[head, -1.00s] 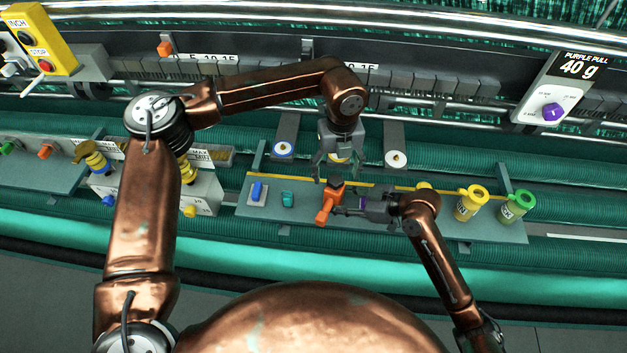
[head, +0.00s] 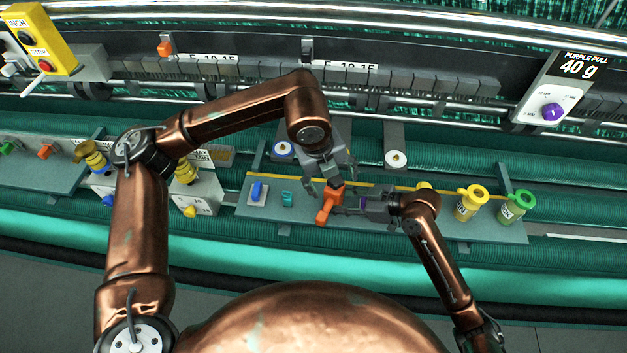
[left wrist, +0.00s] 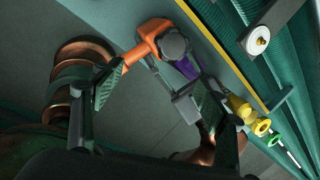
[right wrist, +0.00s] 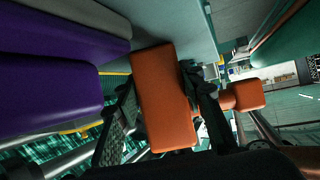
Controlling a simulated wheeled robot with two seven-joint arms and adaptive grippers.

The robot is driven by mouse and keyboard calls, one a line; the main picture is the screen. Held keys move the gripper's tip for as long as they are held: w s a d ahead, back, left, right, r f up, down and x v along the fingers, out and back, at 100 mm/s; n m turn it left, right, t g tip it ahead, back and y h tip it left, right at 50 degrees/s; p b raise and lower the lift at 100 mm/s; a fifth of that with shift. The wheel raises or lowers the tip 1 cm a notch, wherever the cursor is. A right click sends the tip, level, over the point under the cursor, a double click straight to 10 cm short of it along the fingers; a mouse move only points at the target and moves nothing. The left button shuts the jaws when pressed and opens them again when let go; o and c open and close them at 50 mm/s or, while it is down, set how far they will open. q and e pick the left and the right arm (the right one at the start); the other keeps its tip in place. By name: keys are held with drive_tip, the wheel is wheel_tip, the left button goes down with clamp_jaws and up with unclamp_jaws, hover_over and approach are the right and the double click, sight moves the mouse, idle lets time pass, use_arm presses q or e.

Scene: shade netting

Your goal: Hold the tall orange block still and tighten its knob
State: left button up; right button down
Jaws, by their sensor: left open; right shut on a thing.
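The tall orange block (head: 325,208) stands on the grey shelf and also shows in the left wrist view (left wrist: 152,34) and, close up, in the right wrist view (right wrist: 165,97). A dark round knob (left wrist: 174,44) sits at its end in the left wrist view. My right gripper (head: 341,207) is shut on the block from the right, with a finger on either side of it in the right wrist view. My left gripper (head: 330,184) is open just behind and above the block. Its spread fingers (left wrist: 158,95) hold nothing, and the knob lies beyond them.
A purple block (left wrist: 186,67) is close beside the right gripper. A blue piece (head: 257,192) and a teal piece (head: 287,199) lie to the left on the shelf (head: 400,225). Yellow (head: 468,204) and green (head: 516,206) containers stand at the right.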

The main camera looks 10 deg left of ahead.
use_arm(q)
drive_tip(key=shift+s+a+r+n+t+h, duration=0.4)
drive_tip(key=shift+a+n+t+h, duration=0.15)
drive_tip(key=shift+a+n+t, duration=0.3)
drive_tip(key=shift+s+a+r+n+t+h, duration=0.45)
drive_tip(key=shift+a+n+t, duration=0.25)
drive_tip(key=shift+n+t, duration=0.25)
drive_tip(key=shift+s+a+r+n+t+h, duration=0.35)
drive_tip(key=shift+a+n+t+h, duration=0.25)
drive_tip(key=shift+a+n+t, duration=0.25)
drive_tip(key=shift+d, duration=0.1)
use_arm(e)
drive_tip(key=c, duration=1.2)
unclamp_jaws()
drive_tip(key=v, duration=1.2)
drive_tip(key=shift+f, duration=0.1)
use_arm(q)
drive_tip(key=shift+d, duration=0.1)
use_arm(e)
drive_tip(key=shift+d, duration=0.1)
